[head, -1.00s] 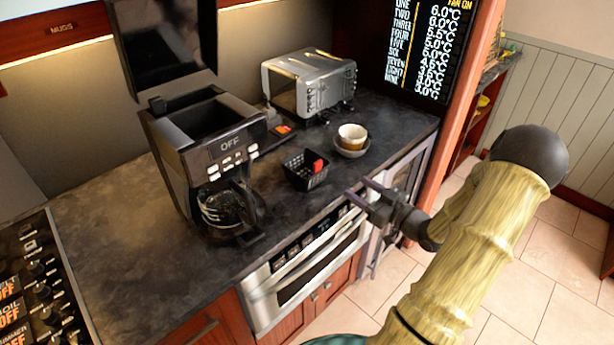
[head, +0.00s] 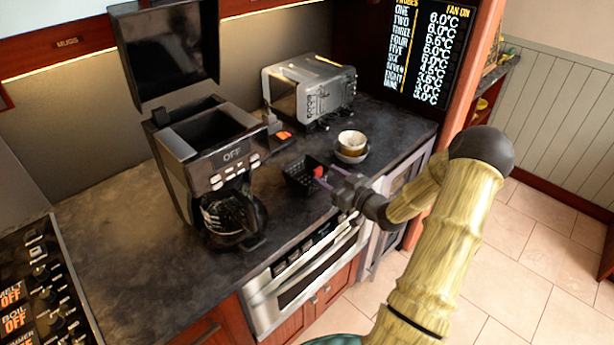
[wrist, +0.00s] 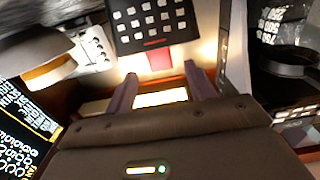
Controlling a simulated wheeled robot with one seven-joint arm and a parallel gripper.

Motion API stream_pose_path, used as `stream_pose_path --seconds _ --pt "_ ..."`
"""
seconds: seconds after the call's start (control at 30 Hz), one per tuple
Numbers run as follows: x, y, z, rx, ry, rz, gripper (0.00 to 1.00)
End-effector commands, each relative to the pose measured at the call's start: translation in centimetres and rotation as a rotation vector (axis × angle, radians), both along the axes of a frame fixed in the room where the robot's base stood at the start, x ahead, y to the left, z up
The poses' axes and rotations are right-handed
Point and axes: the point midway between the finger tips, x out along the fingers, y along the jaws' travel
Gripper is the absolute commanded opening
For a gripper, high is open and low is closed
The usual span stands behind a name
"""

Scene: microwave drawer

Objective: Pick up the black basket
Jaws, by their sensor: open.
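The black basket (head: 297,180) is a small open basket with lattice sides, standing on the dark counter with something red in it. It also shows in the wrist view (wrist: 152,22), beyond my fingers. In the head view my gripper (head: 324,176) is at the basket's right side and partly covers it. In the wrist view my gripper (wrist: 161,82) has its two fingers apart with nothing held between them, and the basket lies ahead of the fingertips. I cannot tell whether a finger touches it.
A coffee maker (head: 205,155) with a glass pot stands left of the basket. A silver toaster (head: 312,90) is behind it. Stacked bowls (head: 351,145) stand close by at the back right. A built-in oven (head: 310,275) sits under the counter edge. The front-left counter is clear.

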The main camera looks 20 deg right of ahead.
Motion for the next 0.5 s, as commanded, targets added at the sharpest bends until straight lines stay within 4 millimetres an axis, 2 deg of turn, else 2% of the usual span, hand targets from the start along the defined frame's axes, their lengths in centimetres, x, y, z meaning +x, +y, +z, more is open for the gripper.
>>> stream_pose_path --seconds 0.1,0.5 --pt "1.08 0.45 0.08 0.001 -0.001 0.001 0.55" --pt "1.56 0.60 0.06 0.001 -0.001 0.000 0.55"
